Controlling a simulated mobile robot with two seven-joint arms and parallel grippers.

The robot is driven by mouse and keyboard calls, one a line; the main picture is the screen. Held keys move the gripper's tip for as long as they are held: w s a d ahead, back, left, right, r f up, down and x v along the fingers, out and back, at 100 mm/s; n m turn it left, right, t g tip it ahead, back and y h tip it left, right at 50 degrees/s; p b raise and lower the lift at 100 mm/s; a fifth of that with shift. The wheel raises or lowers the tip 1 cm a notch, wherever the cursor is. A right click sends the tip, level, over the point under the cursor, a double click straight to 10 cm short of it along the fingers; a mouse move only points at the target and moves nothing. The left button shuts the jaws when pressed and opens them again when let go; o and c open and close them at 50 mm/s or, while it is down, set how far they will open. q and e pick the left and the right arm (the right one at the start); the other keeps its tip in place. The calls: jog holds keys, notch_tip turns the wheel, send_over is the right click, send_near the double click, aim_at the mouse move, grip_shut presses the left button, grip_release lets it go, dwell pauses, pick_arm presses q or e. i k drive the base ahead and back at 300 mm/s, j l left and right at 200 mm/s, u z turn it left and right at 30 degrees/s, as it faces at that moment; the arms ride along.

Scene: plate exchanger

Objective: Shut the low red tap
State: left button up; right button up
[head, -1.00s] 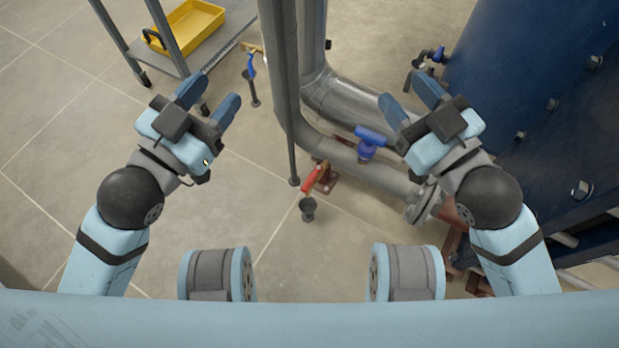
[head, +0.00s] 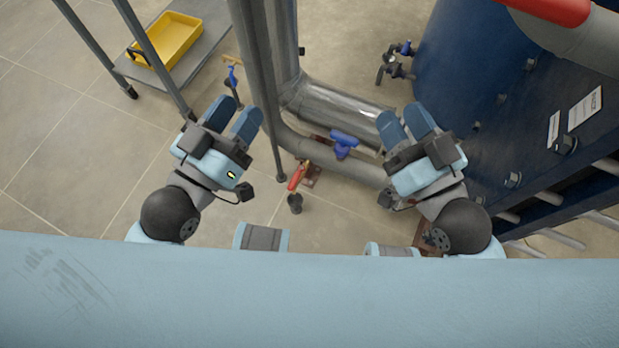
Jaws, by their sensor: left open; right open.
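The low red tap (head: 298,176) shows near the middle of the head view. Its red lever is on a small brass-coloured valve low by the floor, with a dark downward outlet (head: 295,203) below it. My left gripper (head: 236,115) is open and empty, to the left of and above the red tap in the picture. My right gripper (head: 405,122) is open and empty, to the right of it, in front of the grey pipe. Neither gripper touches the tap. Nothing covers the red lever.
A blue-handled valve (head: 344,142) sits on the grey pipe (head: 335,105) beside the red tap. Another blue tap (head: 232,76) stands behind my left gripper. A cart with a yellow tray (head: 172,40) is at upper left. The blue exchanger (head: 460,75) fills the right. Tiled floor is open at left.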

aim_at(297, 175)
jog(key=i+j+z, duration=0.1)
jog(key=j+z, duration=0.25)
jog(key=z, duration=0.15)
jog(key=j+z, duration=0.35)
jog(key=z, duration=0.15)
jog(key=j+z, duration=0.2)
jog(key=j, duration=0.3)
jog(key=k+j+z, duration=0.2)
jog(key=j, duration=0.85)
jog(key=k+j, duration=0.15)
jog(key=j, duration=0.8)
jog(key=k+j+z, duration=0.1)
jog(key=j, duration=0.35)
jog(key=i+l, duration=0.25)
